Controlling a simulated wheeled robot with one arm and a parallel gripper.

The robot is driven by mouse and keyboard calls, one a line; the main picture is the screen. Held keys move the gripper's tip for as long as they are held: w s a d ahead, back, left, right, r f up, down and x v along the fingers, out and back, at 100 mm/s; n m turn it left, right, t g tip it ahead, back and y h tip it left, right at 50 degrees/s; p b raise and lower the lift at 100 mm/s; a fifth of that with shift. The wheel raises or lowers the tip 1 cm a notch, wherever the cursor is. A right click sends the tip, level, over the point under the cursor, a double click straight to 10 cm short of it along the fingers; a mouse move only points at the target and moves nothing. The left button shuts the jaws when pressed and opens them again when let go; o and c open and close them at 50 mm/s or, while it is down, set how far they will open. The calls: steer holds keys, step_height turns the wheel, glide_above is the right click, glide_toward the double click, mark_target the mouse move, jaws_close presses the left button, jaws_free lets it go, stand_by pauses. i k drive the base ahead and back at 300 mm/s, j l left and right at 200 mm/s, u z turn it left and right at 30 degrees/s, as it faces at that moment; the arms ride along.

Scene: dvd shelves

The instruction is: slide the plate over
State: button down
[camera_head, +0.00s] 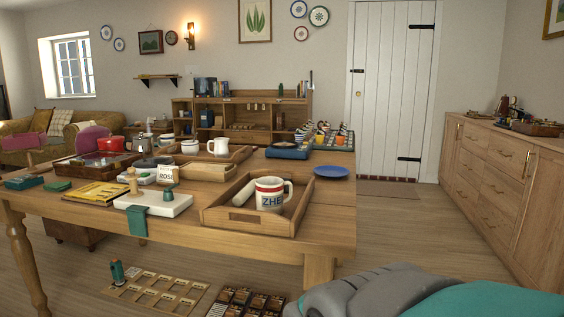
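A small blue plate (331,171) lies flat near the right end of the wooden table (330,212), close to its right edge. It sits behind and to the right of a wooden tray (222,217) that holds a white mug with a red band (270,194). A blue box-like object (288,151) lies behind the plate to the left. Nothing touches the plate that I can see. Grey and teal parts at the lower right appear to be my arm, apart from the plate. My gripper's fingers do not show.
The table's left and middle are crowded with trays, a white board (153,203), a white jug (221,146) and books. Bare tabletop lies in front of the plate. Wooden cabinets (488,170) line the right wall. Flat slotted racks (157,291) lie on the floor in front.

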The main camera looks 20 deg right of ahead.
mark_target(328, 172)
steer(key=i+l, duration=0.1)
steer(key=l, duration=0.4)
steer(key=i+l, duration=0.1)
steer(key=l, duration=0.4)
steer(key=i+l, duration=0.1)
steer(key=l, duration=0.4)
steer(key=i+l+u, duration=0.1)
steer(key=l, duration=0.9)
steer(key=i, duration=0.05)
